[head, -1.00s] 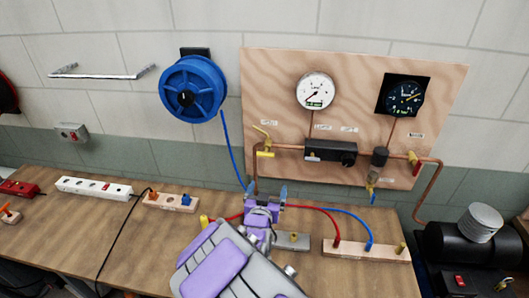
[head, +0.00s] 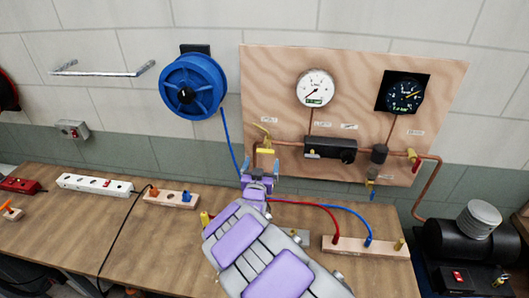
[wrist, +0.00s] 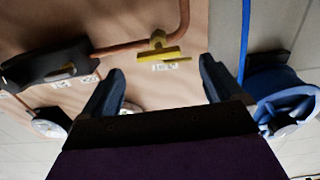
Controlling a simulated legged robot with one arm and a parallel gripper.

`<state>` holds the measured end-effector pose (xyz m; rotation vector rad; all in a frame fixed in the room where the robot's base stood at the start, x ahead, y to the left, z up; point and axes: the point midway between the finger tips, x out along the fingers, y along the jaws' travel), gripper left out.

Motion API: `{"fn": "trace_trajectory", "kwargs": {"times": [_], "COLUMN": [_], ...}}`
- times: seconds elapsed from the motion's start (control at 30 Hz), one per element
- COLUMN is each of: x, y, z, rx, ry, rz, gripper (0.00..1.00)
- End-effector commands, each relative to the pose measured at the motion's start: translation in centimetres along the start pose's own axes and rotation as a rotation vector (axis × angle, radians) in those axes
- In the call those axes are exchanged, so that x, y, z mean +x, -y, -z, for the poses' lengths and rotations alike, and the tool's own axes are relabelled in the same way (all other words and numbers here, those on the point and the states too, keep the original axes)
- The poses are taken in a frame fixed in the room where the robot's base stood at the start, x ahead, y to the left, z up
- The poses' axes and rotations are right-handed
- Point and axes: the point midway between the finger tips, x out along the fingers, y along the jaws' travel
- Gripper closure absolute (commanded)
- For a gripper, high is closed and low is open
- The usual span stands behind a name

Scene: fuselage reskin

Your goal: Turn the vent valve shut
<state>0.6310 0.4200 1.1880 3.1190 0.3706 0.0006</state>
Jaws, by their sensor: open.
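A yellow-handled valve (head: 265,151) sits on the copper pipe at the left of the plywood board; its handle lies roughly level. It also shows in the wrist view (wrist: 172,54), ahead of and between the fingertips. A yellow-and-red valve (head: 413,158) is at the right end of the pipe, and a small valve with a blue end (head: 371,186) hangs below the dark cylinder. The labels are too small to read, so I cannot tell which is the vent valve. My gripper (head: 261,168) is open and empty, just below the left valve and apparently not touching it.
A black regulator block (head: 330,149), a white gauge (head: 315,88) and a black gauge (head: 404,95) are on the board (head: 262,85). A blue hose reel (head: 193,88) hangs to the left, its hose running down near my gripper. Red and blue leads cross the bench (head: 100,225).

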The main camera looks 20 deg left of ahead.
Motion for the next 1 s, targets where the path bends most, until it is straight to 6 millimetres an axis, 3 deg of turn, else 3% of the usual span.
{"fn": "trace_trajectory", "kwargs": {"times": [0.3, 0.5, 1.0], "x": [4.6, 6.5, 7.4], "y": [-0.3, -0.2, -0.1], "z": [-0.1, 0.0, 0.0], "rx": [0.001, 0.002, -0.001], "ry": [0.003, 0.001, 0.001], "rz": [-0.003, -0.003, -0.001], "gripper": [0.06, 0.06, 0.08]}}
